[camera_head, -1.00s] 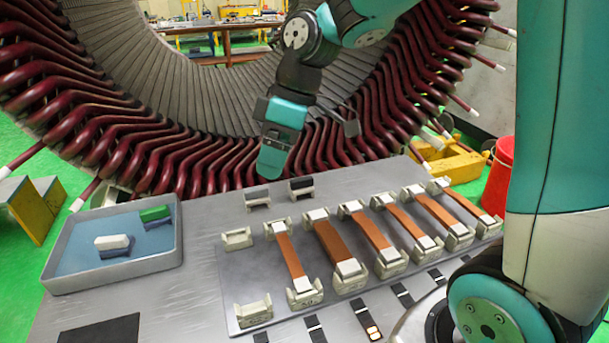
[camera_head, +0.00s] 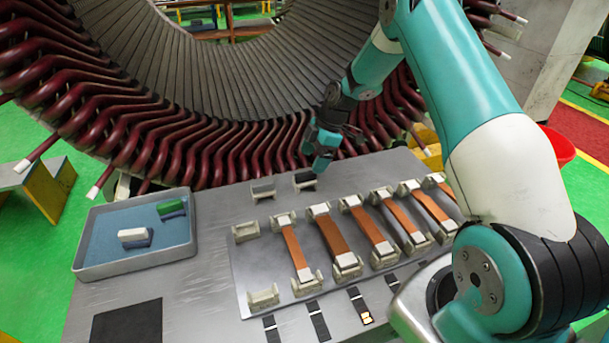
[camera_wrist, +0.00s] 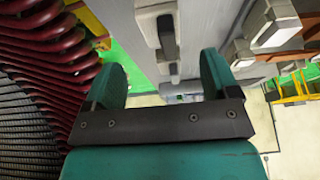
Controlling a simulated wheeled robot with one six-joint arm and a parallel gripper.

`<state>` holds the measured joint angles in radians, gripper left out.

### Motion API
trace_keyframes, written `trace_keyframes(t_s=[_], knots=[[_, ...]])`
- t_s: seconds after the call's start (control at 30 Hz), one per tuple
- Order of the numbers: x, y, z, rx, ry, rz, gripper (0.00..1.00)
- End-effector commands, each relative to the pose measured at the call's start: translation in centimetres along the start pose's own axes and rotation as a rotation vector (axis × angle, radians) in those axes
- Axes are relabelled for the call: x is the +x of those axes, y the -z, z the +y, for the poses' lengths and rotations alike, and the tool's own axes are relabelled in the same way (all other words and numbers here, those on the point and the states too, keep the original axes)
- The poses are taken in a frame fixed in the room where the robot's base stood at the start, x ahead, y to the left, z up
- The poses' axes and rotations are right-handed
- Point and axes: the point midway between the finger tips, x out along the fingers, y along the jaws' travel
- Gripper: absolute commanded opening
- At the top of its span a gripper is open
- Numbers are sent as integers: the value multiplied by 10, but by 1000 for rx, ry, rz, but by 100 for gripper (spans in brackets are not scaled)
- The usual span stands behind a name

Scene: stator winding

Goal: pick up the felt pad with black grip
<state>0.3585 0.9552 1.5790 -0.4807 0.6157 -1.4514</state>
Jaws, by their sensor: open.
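The felt pad with black grip (camera_head: 304,180) sits in a small pale holder at the back edge of the grey table, left of my gripper's lower end. In the wrist view the black grip (camera_wrist: 168,36) shows beyond and between my fingertips, with pale material around it. My gripper (camera_head: 322,160) hangs just above and slightly right of the pad in the head view. Its two teal fingers (camera_wrist: 162,72) are apart and nothing is held between them. The exact gap between fingertips and pad is hard to tell.
A grey-topped block (camera_head: 263,189) stands left of the pad. Several copper bars (camera_head: 333,238) rest in pale holders in front. A blue-lined tray (camera_head: 88,262) with a white and a green block is at left. Maroon stator coils (camera_head: 215,145) rise close behind.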

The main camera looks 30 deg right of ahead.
Motion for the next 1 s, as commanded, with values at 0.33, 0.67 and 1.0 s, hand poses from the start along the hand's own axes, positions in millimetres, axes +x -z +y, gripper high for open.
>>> trace_keyframes(t_s=[0.33, 0.67, 1.0], knots=[[31, 1, -1, 1, 4, 0, 81], [72, -1, -2, 1, 0, 1, 81], [75, -2, -1, 1, -1, 0, 60]])
